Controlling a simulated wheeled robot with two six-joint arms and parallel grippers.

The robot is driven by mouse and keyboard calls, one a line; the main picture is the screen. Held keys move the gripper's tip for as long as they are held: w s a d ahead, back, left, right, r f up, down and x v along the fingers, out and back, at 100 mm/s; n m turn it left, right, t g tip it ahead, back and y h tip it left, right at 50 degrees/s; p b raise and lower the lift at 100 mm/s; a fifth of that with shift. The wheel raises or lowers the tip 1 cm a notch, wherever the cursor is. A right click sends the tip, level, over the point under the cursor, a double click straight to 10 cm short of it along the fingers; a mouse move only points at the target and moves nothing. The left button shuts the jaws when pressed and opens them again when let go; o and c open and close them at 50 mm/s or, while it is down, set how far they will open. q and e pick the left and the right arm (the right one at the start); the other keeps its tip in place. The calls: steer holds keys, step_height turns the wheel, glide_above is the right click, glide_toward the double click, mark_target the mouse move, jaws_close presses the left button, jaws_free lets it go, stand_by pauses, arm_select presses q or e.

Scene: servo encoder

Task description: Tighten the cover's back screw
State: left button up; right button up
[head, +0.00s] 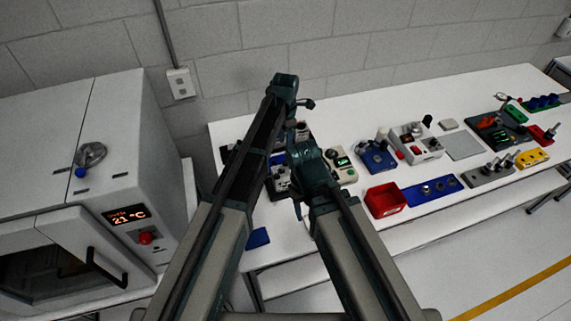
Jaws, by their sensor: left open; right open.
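My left gripper (306,104) is at the end of the higher arm, above the back of the white bench. It is open, though its fingers are small and partly turned away. My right gripper (298,208) is lower and nearer, over the bench's left part, mostly hidden by its own wrist; it is open. A pale device with a green display (341,162) stands just right of my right wrist. More small equipment (279,180) shows between my arms, partly covered by them. I cannot make out the cover or its back screw; they may be hidden or too small.
The white bench (225,130) runs along the block wall. Right of my arms are a red bin (385,200), a blue plate with round parts (431,190), a blue fixture (376,158) and a grey pad (464,146). A white oven-like cabinet (150,130) stands left.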

mark_target(285, 162)
arm_select(q)
step_height(285, 162, down, 9)
steer(key=b, duration=0.8)
steer(key=shift+f, duration=0.15)
steer(key=shift+c, duration=0.4)
jaws_close()
